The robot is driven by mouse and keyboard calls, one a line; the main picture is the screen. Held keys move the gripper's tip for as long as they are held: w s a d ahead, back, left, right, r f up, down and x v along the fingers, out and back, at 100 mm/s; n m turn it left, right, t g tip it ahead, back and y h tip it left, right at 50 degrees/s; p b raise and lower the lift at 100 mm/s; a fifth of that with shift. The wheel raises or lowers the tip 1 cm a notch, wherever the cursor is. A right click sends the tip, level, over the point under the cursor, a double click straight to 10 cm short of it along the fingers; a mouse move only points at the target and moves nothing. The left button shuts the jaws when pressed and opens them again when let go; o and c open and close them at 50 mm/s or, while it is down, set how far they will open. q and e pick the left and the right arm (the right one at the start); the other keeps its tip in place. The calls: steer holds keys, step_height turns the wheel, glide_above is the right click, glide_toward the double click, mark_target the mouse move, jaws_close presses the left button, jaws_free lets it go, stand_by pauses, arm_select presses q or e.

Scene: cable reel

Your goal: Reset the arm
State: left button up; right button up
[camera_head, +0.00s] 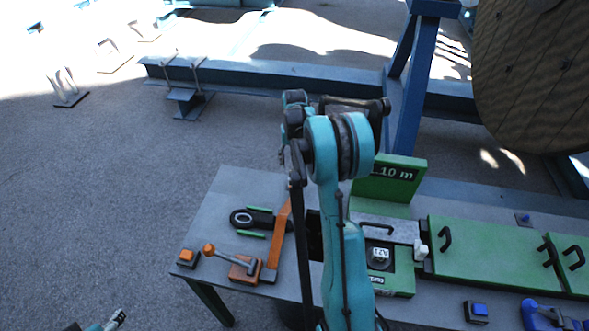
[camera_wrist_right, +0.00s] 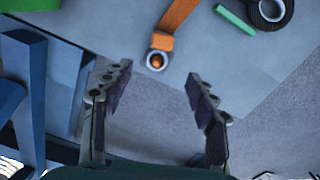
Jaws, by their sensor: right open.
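My right arm rises from the bottom middle of the head view and bends at a teal joint above the table. In the right wrist view my right gripper (camera_wrist_right: 155,85) is open, with nothing between its fingers. An orange bar (camera_wrist_right: 174,22) with a ringed end lies ahead of the fingers, apart from them. In the head view this orange bar (camera_head: 279,240) stands left of my arm. An orange block with a lever (camera_head: 243,267) is beside its lower end.
The grey table (camera_head: 222,198) also bears a black ring tool (camera_head: 243,218), an orange button (camera_head: 187,257), a green "10 m" sign (camera_head: 393,173), green covers (camera_head: 480,254) and a blue button (camera_head: 478,310). A blue steel frame (camera_head: 412,90) and large reel (camera_head: 535,80) stand behind. Open floor lies left.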

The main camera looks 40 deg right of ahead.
steer(key=shift+r, duration=0.15)
stand_by(0.4)
steer(key=s+a+r+n+t+b, duration=0.1)
steer(key=s+a+r, duration=0.1)
steer(key=a+r, duration=0.3)
steer(key=s+a+r+n+t+h, duration=0.1)
steer(key=s+a+r, duration=0.1)
steer(key=a, duration=0.5)
steer(key=s+a+r+n+t+b, duration=0.1)
steer(key=s+a+r, duration=0.25)
steer(key=a, duration=0.25)
steer(key=s+a+f+n+t+y+b, duration=0.1)
steer(key=s+a+n+t, duration=0.3)
steer(key=s+a, duration=0.8)
steer(key=shift+a+f, duration=0.15)
steer(key=shift+f, duration=0.4)
